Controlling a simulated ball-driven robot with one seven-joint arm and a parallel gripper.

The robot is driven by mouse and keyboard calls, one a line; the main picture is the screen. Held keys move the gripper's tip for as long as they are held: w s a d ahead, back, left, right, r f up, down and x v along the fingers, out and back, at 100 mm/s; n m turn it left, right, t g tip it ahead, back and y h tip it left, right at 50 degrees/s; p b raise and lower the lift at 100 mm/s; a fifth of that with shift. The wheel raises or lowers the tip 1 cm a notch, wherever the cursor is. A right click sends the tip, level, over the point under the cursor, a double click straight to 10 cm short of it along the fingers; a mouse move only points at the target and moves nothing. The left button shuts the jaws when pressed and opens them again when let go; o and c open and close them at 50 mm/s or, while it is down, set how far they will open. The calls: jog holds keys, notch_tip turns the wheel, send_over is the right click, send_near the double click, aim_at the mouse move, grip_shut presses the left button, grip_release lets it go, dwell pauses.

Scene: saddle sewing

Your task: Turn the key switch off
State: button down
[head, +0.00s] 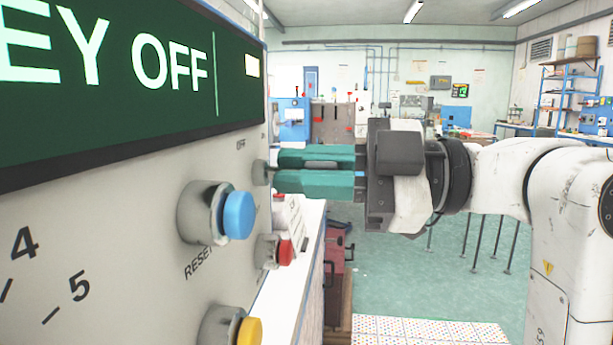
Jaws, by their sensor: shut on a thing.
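The key switch (261,172) is a small grey knob at the right part of the control panel (130,235), with an "OFF" label up and left of it. My gripper (280,171) comes from the right with its two teal fingers, one above the other, closed at the switch. The fingertips hide part of the switch, so I cannot tell its exact angle. The green display (120,80) above shows the letters "EY OFF", cut at the left edge.
A blue button (239,215) sits below and left of the switch, above a "RESET" label. A red button (285,252) and a yellow button (249,332) are lower. Right of the panel is open green floor (400,270); shelves (572,95) stand far back.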

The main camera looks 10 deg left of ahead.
jog(key=c, duration=1.2)
grip_release()
jog(key=shift+c, duration=0.2)
jog(key=d, duration=1.1)
jog(key=shift+s+p, duration=0.2)
jog(key=shift+p, duration=0.15)
